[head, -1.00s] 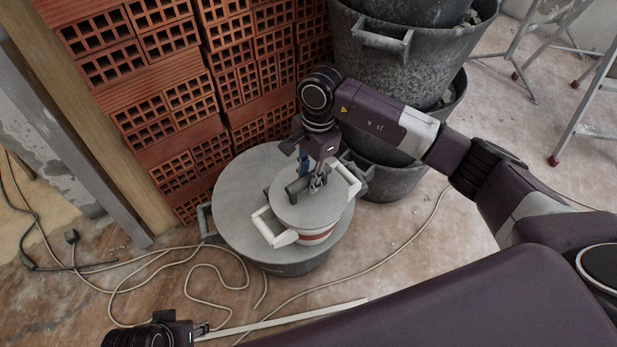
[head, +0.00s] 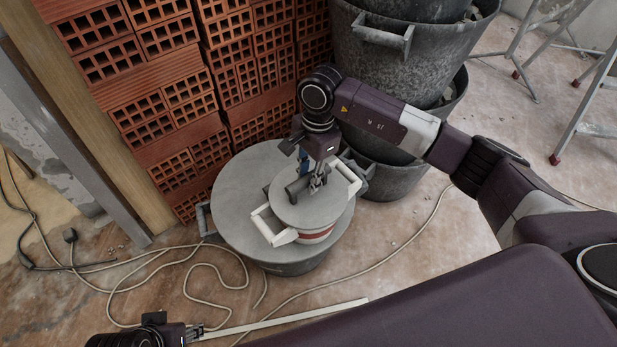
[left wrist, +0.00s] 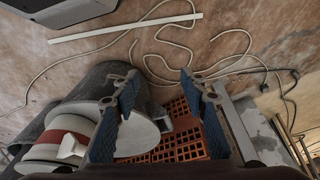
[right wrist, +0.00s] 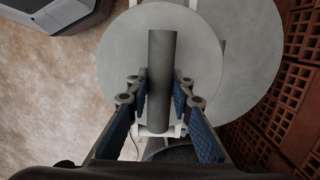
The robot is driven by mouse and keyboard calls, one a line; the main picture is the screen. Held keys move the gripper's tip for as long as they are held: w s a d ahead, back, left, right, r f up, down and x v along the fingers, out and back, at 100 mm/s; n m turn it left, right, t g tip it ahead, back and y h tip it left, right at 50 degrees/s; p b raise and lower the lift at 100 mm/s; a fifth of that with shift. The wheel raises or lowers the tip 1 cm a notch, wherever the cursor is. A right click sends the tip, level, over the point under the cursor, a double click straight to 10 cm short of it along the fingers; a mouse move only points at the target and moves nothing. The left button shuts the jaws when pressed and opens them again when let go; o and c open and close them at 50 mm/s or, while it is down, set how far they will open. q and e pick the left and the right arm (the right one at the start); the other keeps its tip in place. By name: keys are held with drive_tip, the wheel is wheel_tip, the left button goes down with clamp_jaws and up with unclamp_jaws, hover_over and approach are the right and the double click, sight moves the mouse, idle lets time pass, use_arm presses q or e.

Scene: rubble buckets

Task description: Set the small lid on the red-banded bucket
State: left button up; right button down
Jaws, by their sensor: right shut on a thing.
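The small grey round lid (head: 296,207) lies over the mouth of the white red-banded bucket (head: 318,236), seemingly level and centred; any thin gap between them cannot be told. My right gripper (head: 318,182) is shut on the lid's dark bar handle, which stands between its fingers in the right wrist view (right wrist: 161,80). The bucket stands on a larger grey lid (head: 237,215) over a dark bucket. Its two white side handles stick out past the lid. My left gripper (left wrist: 160,82) is open and empty, low at the left of the head view.
Stacked red hollow bricks (head: 170,110) stand behind and left of the buckets. Stacked grey rubble buckets (head: 400,75) stand behind to the right. Cables (head: 200,275) and a pale strip (head: 300,317) lie on the floor. A stepladder (head: 590,110) stands at far right.

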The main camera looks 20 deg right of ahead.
drive_tip(key=shift+f, duration=0.35)
drive_tip(key=c, duration=1.8)
unclamp_jaws()
drive_tip(key=shift+c, duration=0.2)
drive_tip(key=shift+o, duration=1.1)
use_arm(q)
drive_tip(key=shift+w+r, duration=0.1)
drive_tip(key=shift+r, duration=0.5)
use_arm(e)
drive_tip(key=shift+r, duration=0.15)
drive_tip(key=r, duration=0.4)
drive_tip(key=d+r, duration=0.1)
drive_tip(key=r, duration=0.6)
drive_tip(key=shift+w+d+r, duration=0.2)
drive_tip(key=shift+w+r, duration=0.05)
drive_tip(key=shift+r, duration=0.05)
